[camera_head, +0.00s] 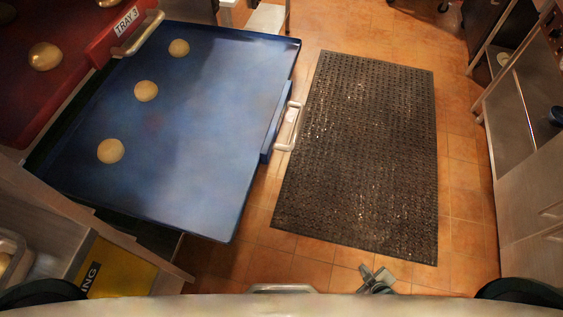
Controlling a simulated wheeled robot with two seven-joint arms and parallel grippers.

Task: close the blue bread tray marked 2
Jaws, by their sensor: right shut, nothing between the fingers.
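The blue bread tray (200,110) is pulled out at the left of the head view. Several round buns lie along its left part, one of them near its middle left (146,91). A pale handle (289,126) sticks out from its right edge. No number shows on the blue tray from here. My right gripper (372,274) is at the bottom of the view, above the tiled floor, shut and empty. It is below and to the right of the tray, well apart from the handle. My left gripper is not in view.
A red tray (45,85) labelled TRAY 3 adjoins the blue tray at upper left. A dark floor mat (365,150) lies right of the blue tray. Steel counters (530,150) stand at the right. A yellow sign (120,270) and metal shelf edge are at lower left.

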